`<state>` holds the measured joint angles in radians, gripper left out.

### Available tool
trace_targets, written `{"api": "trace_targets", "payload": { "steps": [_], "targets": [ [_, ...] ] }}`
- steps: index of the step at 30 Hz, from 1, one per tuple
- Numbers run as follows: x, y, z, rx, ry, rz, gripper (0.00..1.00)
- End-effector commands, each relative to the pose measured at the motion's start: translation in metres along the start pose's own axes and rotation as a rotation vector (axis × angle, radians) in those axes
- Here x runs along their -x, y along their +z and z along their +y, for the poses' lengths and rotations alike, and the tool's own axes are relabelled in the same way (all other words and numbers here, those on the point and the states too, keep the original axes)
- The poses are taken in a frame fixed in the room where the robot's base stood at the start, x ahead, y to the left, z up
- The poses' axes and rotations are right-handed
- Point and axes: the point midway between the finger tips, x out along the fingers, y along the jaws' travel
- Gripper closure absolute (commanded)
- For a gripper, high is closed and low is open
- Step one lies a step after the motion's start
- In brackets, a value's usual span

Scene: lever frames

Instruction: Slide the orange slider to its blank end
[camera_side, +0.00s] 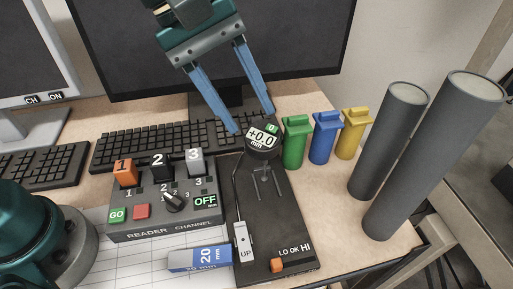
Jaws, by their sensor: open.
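Two orange parts show in the side view, and I cannot tell which is the slider. An orange block marked 1 (124,172) stands at the back left of the grey READER CHANNEL box (160,233), with a printed 1 in front of it. A small orange block (277,265) sits at the front of the black gauge stand (285,222), beside the printed LO OK HI. Its track is too small to make out. My gripper (252,121) is open and empty. Its blue fingers point down over the keyboard, near the round gauge head, apart from both orange parts.
The gauge head (263,140) reads +0.0 mm. A white UP lever (243,242) and blue 20 mm block (200,258) are near the stand. Green (295,143), blue (323,138) and yellow (352,134) bins and two tall grey cylinders (388,140) stand right. A monitor is behind.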

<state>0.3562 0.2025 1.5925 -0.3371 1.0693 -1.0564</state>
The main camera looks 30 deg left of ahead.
Motion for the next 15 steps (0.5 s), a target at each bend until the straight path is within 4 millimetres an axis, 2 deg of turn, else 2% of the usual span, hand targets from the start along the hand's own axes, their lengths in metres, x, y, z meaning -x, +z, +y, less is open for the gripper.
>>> {"api": "trace_targets", "payload": {
  "steps": [6, 15],
  "targets": [
    [0.027, -0.017, -0.013, -0.077, 0.072, 0.095, 0.5],
    [0.054, -0.035, -0.037, -0.22, 0.137, 0.243, 0.5]
  ]
}}
